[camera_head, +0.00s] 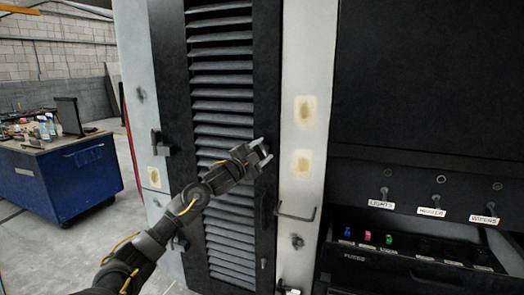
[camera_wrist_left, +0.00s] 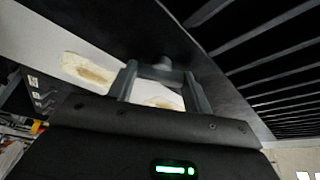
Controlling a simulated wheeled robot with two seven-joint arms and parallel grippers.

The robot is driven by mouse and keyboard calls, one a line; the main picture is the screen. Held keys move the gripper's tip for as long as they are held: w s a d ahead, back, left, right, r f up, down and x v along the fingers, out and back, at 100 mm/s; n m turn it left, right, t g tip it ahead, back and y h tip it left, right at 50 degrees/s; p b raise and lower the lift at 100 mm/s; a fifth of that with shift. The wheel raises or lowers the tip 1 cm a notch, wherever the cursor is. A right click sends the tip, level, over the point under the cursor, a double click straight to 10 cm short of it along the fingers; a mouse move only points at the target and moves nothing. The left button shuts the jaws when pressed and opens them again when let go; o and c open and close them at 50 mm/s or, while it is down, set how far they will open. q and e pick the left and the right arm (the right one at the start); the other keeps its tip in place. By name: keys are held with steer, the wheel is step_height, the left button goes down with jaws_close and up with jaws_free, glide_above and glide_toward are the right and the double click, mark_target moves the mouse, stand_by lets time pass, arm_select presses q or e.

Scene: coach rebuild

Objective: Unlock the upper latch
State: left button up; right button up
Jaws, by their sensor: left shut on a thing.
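The black louvred door (camera_head: 268,90) stands upright in the middle of the head view and looks closed. My left gripper (camera_head: 265,152) is at the door's right edge, about mid-height. In the left wrist view the upper latch (camera_wrist_left: 163,66) is a small dark knob between the two fingertips, and my left gripper is shut on it. The fingers mostly hide the latch in the head view. A lower latch (camera_head: 264,263) shows further down the same edge. My right gripper is not in view.
A pale post (camera_head: 303,140) with yellowish patches stands right of the door, with a bent dark handle (camera_head: 296,213) sticking out. Further right are labelled switches (camera_head: 437,197) and a fuse panel (camera_head: 400,262). A blue workbench (camera_head: 65,180) stands at left on open floor.

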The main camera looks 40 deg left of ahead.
arm_select(q)
steer(key=shift+r+m+g+h+p, duration=0.1)
steer(key=shift+m+g+h+p, duration=0.3)
steer(key=shift+m, duration=1.15)
steer(key=shift+m+g+h+p, duration=0.1)
steer(key=shift+m+g+p, duration=0.45)
steer(key=shift+m, duration=1)
steer(key=o, duration=1)
